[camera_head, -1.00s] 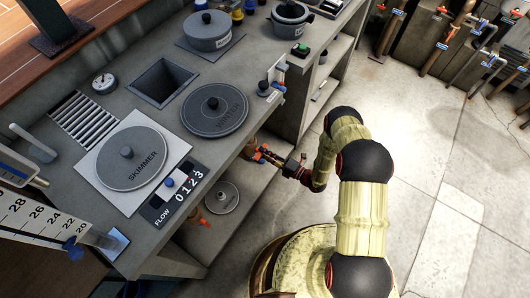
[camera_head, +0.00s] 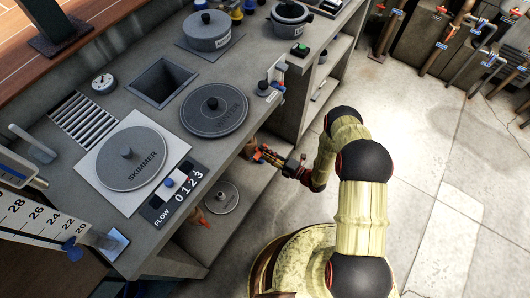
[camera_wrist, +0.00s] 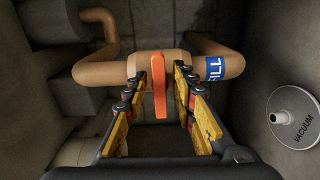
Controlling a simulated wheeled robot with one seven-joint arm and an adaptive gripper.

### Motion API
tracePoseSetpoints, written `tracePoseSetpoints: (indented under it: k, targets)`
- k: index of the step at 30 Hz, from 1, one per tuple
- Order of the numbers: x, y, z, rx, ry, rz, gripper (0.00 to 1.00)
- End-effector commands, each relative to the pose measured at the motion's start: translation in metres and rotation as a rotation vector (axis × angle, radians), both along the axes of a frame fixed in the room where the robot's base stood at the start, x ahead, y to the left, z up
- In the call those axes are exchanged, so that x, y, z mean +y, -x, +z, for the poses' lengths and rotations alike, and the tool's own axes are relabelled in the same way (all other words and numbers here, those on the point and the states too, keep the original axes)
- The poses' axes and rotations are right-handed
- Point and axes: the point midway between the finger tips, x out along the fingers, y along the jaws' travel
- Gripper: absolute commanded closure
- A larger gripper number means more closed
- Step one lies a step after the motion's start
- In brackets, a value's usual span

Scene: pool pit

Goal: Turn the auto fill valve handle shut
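The auto fill valve handle (camera_wrist: 159,88) is a flat orange lever on a tan pipe (camera_wrist: 115,70). In the wrist view it stands upright in the picture, across the pipe's level run. A blue band with white letters, seemingly "FILL" (camera_wrist: 215,68), wraps the pipe to the right. My gripper (camera_wrist: 161,80) is open, with one finger on each side of the handle and visible gaps between. In the head view my gripper (camera_head: 266,156) reaches under the counter's edge, where the handle is hard to make out.
Concrete walls enclose the pipe. In the head view the counter (camera_head: 245,75) overhangs a lower shelf (camera_head: 240,215) beside my gripper. The floor (camera_head: 440,175) to the right is open.

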Motion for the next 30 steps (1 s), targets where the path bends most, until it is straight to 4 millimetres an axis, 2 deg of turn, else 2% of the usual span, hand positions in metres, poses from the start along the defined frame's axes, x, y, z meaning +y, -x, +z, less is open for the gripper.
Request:
tracePoseSetpoints:
  k: [8,13,30]
  targets:
    - [0.001,0.001,0.0,0.0,0.0,0.002,0.7]
    - [-0.006,0.005,0.0,0.001,-0.001,0.0,0.7]
    - [-0.082,0.063,0.0,0.001,-0.001,-0.003,0.7]
